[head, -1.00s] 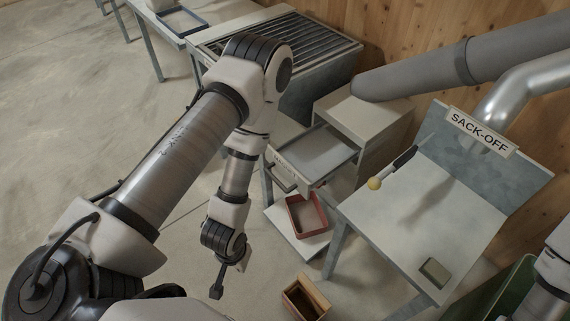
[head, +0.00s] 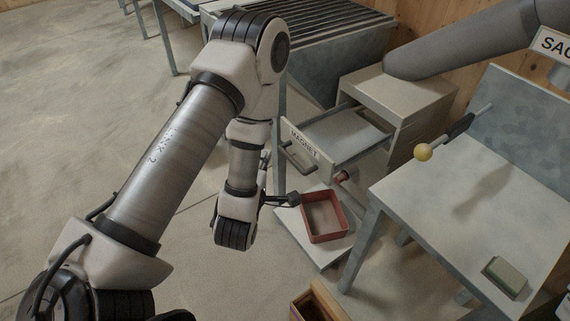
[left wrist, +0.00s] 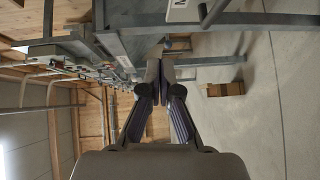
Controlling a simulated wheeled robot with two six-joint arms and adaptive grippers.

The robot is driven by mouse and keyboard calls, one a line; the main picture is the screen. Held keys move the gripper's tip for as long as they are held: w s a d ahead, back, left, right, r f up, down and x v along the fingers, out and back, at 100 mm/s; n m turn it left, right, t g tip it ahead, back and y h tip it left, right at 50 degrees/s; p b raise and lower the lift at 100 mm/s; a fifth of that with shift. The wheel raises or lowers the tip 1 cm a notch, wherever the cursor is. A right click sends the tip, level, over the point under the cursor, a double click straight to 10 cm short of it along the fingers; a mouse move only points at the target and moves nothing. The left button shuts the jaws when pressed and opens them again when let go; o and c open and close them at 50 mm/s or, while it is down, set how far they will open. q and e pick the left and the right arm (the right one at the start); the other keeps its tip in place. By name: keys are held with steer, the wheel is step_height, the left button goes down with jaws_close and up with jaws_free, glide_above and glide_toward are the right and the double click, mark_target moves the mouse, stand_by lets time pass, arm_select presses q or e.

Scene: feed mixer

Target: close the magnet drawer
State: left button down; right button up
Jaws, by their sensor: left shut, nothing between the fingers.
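The magnet drawer (head: 334,143) is pulled well out of its beige cabinet (head: 405,97). Its front carries a MAGNET label and a bar handle (head: 298,159); a grey panel shows inside it. My left gripper (head: 293,199) is shut and empty. It points right, below the drawer front and apart from it in the picture, near the red tray. In the left wrist view the closed fingertips (left wrist: 159,72) are in the centre, with grey metal structure beyond them. My right gripper is not in view.
A red tray (head: 345,232) sits on a low white board under the drawer. The sack-off table (head: 440,205) stands at right, with a yellow-knobbed lever (head: 423,152). A grey pipe (head: 470,47) passes above the cabinet. Open concrete floor lies at left.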

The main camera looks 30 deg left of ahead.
arm_select(q)
step_height(320, 180, down, 5)
steer(key=w+t+b, duration=0.1)
steer(key=b, duration=0.4)
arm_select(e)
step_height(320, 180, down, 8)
arm_select(q)
steer(key=n+y+p, duration=0.1)
steer(key=p, duration=0.5)
glide_toward(287, 125)
steer(key=w+a, duration=0.2)
steer(key=a, duration=0.2)
steer(key=w, duration=0.1)
steer(key=w+d+b, duration=0.1)
steer(key=shift+w+d+r, duration=0.1)
steer(key=shift+w+d, duration=0.1)
steer(key=shift+w, duration=0.15)
steer(key=shift+w+d, duration=0.15)
steer(key=shift+w, duration=0.3)
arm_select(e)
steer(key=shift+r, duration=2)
